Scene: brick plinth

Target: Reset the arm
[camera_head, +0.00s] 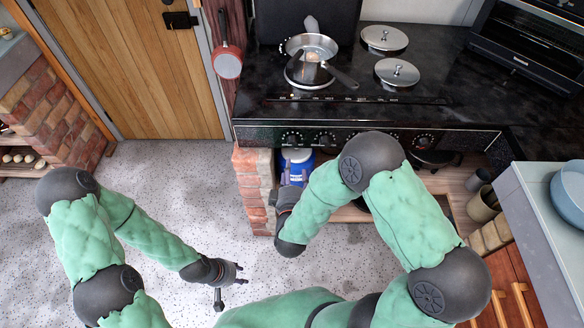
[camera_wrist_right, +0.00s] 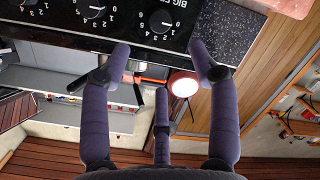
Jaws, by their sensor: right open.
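My left gripper (camera_head: 232,281) hangs over the speckled floor at the lower middle of the head view, its dark fingers spread and nothing between them. My right gripper (camera_head: 294,177) is in front of the stove's left part, close to the brick pillar, and partly hidden by its own wrist. In the right wrist view the right gripper (camera_wrist_right: 160,65) shows three purple-grey fingers spread wide and empty. The stove's knob panel (camera_wrist_right: 125,15) lies beyond the fingertips.
The black stove top (camera_head: 350,112) carries a steel pan (camera_head: 311,46) and two lids (camera_head: 396,72). The brick pillar (camera_head: 253,188) stands below its left end. A red pan (camera_head: 227,62) hangs beside the door (camera_head: 140,70). Floor at left (camera_head: 170,185) is clear. A blue bowl (camera_head: 570,192) is at right.

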